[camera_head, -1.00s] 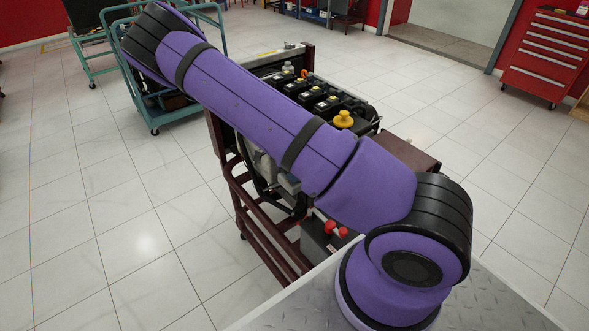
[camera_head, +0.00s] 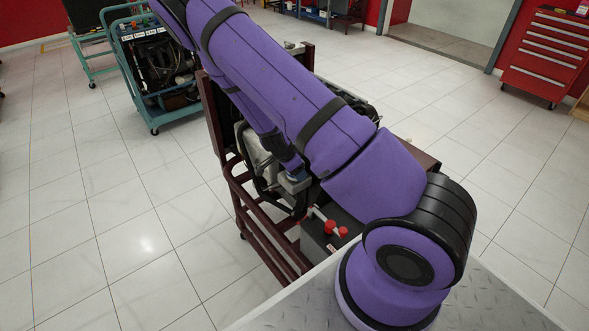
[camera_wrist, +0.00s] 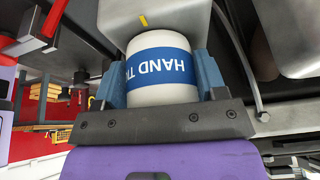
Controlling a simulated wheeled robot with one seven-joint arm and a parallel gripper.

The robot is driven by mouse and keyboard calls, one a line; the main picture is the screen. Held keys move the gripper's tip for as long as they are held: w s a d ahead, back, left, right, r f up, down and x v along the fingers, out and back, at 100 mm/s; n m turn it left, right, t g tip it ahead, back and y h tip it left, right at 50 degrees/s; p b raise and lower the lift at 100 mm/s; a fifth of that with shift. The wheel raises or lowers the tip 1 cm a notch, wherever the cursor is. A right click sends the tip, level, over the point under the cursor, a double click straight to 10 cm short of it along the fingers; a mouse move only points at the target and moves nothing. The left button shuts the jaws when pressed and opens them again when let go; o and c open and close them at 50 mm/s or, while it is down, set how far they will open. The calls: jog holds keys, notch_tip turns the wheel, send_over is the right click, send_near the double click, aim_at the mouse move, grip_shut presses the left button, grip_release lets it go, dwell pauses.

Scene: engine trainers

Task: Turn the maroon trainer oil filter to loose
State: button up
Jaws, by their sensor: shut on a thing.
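The oil filter (camera_wrist: 170,93) is a white cylinder with a blue band reading "HAND TI", upside down in the wrist view. It sits against a grey metal housing (camera_wrist: 155,18) of the engine. My gripper (camera_wrist: 160,85) has one blue-grey finger on each side of the filter and is shut on it. In the head view, the maroon trainer frame (camera_head: 262,225) stands behind my purple arm, which covers much of the engine. The filter cannot be made out clearly there.
A battery box with red terminal caps (camera_head: 330,227) sits low on the maroon frame. A teal trainer (camera_head: 160,65) stands at the back left and a red tool cabinet (camera_head: 545,55) at the back right. The tiled floor at left is clear.

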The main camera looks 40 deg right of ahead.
jog(key=n+t, duration=0.1)
jog(key=n, duration=0.1)
jog(key=n+t, duration=0.1)
jog(key=n, duration=0.2)
jog(key=shift+n+y, duration=0.3)
jog(key=shift+d+n+t+y, duration=0.1)
jog(key=shift+n+t+y, duration=0.25)
jog(key=shift+n, duration=0.75)
jog(key=shift+n+t+y, duration=0.15)
jog(key=shift+n+t, duration=0.3)
jog(key=shift+n, duration=0.65)
jog(key=o, duration=0.6)
jog(key=shift+s, duration=0.1)
jog(key=v, duration=1)
jog(key=shift+r, duration=0.4)
